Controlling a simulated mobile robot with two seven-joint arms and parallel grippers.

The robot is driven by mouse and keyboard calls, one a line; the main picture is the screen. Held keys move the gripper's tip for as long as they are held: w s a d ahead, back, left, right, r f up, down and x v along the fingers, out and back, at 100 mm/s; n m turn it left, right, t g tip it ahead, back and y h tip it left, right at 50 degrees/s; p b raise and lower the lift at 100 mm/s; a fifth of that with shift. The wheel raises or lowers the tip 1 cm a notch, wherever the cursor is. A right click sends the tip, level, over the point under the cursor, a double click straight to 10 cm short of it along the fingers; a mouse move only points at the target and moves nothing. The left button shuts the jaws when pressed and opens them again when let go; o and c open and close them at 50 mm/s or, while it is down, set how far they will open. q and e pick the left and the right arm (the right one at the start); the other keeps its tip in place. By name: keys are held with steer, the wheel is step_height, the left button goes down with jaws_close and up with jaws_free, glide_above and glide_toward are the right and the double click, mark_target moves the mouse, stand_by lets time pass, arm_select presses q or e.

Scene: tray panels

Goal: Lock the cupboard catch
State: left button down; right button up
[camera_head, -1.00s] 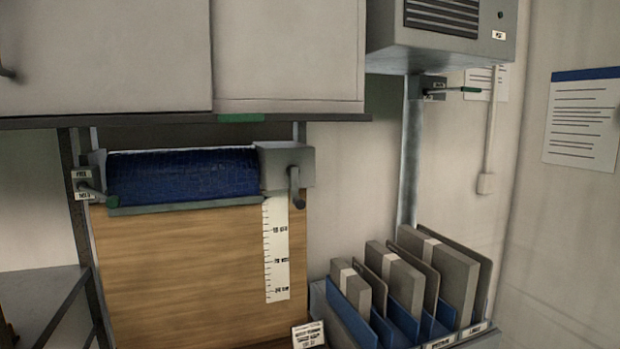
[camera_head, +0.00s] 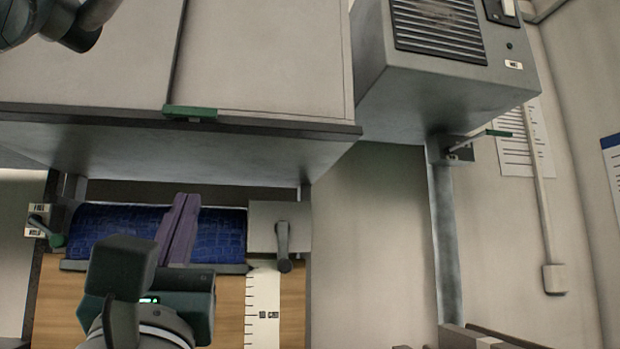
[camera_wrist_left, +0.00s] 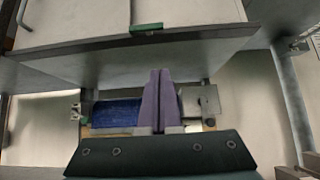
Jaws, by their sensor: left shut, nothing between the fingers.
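The cupboard catch appears as a small green bar (camera_head: 190,113) on the front lower edge of the grey wall cupboard (camera_head: 262,60), near the seam between its doors. It also shows near the top of the left wrist view (camera_wrist_left: 146,28). My left gripper (camera_head: 186,198) has purple fingers, shut together and empty, pointing up. It is below the cupboard, in front of the blue roll, and apart from the green bar. In the left wrist view, the fingers (camera_wrist_left: 160,74) stand below the cupboard's underside, under the green bar. My right gripper is not in view.
A blue roll (camera_head: 222,236) with a crank (camera_head: 283,245) at its right end sits above a wooden board. A green-tipped lever (camera_head: 50,237) is at its left. A vented grey box (camera_head: 440,75) hangs right, with another green-tipped lever (camera_head: 490,135) below.

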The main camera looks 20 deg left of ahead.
arm_select(q)
steer(key=shift+s+a, duration=0.1)
steer(key=p, duration=0.9)
glide_toward(193, 118)
steer(key=w+r, duration=0.2)
steer(key=w, duration=0.1)
steer(key=w+a+r, duration=0.1)
steer(key=w, duration=0.1)
steer(key=shift+w+r, duration=0.2)
steer(key=shift+r, duration=0.05)
steer(key=shift+r+p, duration=0.35)
steer(key=shift+p, duration=0.05)
